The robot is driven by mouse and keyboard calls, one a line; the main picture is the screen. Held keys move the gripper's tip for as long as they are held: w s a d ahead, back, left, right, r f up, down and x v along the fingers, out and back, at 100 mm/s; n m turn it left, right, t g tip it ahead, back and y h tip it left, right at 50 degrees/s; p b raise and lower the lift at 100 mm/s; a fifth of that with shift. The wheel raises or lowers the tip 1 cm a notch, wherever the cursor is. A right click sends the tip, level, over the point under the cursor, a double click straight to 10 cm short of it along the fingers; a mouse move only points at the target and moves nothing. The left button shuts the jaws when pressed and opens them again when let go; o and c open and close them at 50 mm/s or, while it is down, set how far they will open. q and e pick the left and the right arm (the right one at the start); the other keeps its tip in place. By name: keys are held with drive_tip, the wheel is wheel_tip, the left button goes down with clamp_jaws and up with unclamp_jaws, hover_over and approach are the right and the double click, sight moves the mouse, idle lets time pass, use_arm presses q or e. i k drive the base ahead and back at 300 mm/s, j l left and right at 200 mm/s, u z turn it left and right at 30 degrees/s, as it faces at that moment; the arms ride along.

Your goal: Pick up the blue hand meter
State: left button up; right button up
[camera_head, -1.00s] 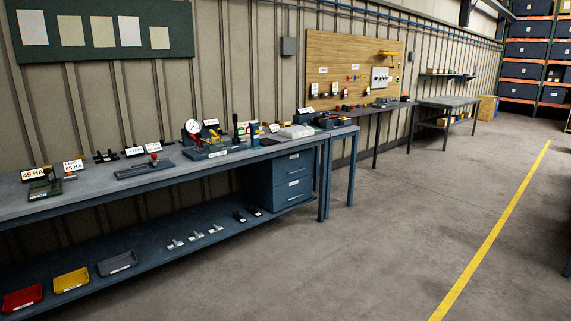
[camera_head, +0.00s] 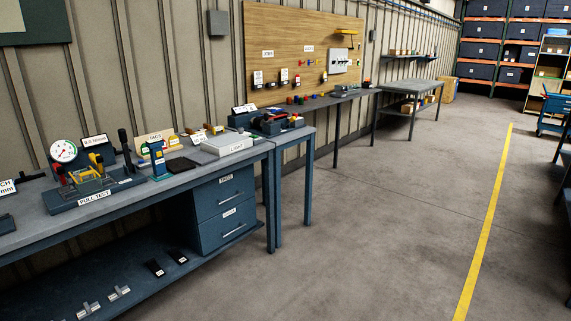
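A small upright blue device (camera_head: 158,160) with a greenish base stands on the long grey workbench (camera_head: 215,160), right of the pull test fixture (camera_head: 97,190). It looks like the blue hand meter, but it is too small to be sure. A black upright handle (camera_head: 125,148) stands just left of it, and a TAGS card (camera_head: 155,138) is behind it. Neither of my grippers shows in this view.
A white LIGHT box (camera_head: 227,144) lies right of the device. A blue drawer unit (camera_head: 224,212) hangs under the bench's right end. A smaller table (camera_head: 293,133) adjoins it. The concrete floor (camera_head: 370,230) right of the bench is clear, with a yellow line (camera_head: 489,215).

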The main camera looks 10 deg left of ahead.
sight(155, 145)
drive_tip(key=i+u, duration=0.15)
drive_tip(key=i, duration=0.4)
drive_tip(key=i+l+u, duration=0.1)
drive_tip(key=i, duration=0.45)
drive_tip(key=i+l+u, duration=0.15)
drive_tip(key=i, duration=0.4)
drive_tip(key=i+l+u, duration=0.15)
drive_tip(key=i+l, duration=0.15)
drive_tip(key=i, duration=0.25)
